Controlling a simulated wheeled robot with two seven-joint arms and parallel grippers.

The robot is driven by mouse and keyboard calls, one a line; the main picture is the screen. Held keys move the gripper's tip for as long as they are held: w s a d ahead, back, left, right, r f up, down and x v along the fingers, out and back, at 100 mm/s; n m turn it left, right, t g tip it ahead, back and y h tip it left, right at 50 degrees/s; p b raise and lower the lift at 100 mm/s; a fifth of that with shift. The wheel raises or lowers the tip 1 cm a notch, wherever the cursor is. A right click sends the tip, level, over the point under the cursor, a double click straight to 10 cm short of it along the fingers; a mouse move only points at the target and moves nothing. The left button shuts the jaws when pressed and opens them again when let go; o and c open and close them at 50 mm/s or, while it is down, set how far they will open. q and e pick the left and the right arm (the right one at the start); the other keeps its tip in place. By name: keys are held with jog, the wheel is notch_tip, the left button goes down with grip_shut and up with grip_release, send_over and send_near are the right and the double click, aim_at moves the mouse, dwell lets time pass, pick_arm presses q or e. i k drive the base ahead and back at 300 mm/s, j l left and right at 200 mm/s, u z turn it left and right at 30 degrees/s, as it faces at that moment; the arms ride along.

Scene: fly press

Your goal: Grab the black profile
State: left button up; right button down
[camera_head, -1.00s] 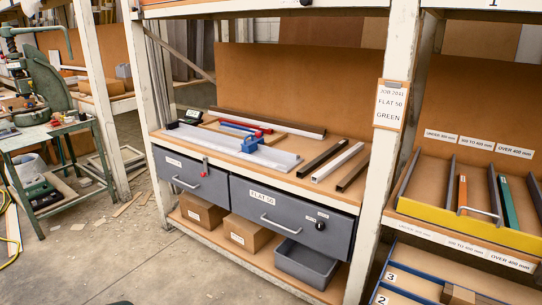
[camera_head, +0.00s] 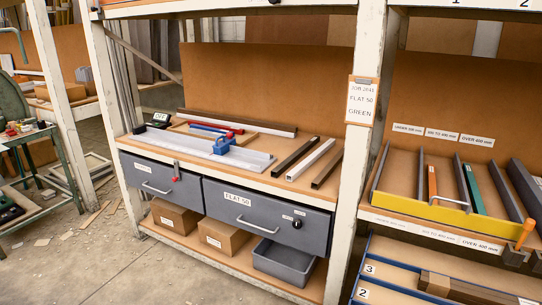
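Several long profiles lie on the wooden bench top. A black profile (camera_head: 295,156) lies slanted at the right part of the bench, left of a white profile (camera_head: 311,159). A longer dark brown profile (camera_head: 238,122) lies along the back of the bench. Neither of my grippers is in view.
A silver rail (camera_head: 190,146) with a blue clamp (camera_head: 222,145) occupies the bench's left front. Grey drawers (camera_head: 255,210) sit below. A white post (camera_head: 363,130) separates the bench from the yellow-fronted sorting rack (camera_head: 425,209). Bare bench shows around the right profiles.

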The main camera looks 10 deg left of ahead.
aim_at(286, 164)
jog(key=i+j+z, duration=0.15)
jog(key=i+j, duration=0.2)
jog(key=i+j+z, duration=0.15)
jog(key=i+j, duration=0.25)
jog(key=i+j+z, duration=0.1)
jog(key=i+j, duration=0.3)
jog(key=i+j+z, duration=0.15)
jog(key=i+j, duration=0.2)
jog(key=j, duration=0.15)
jog(key=i+j+z, duration=0.15)
jog(key=i+j, duration=0.15)
jog(key=j, duration=0.2)
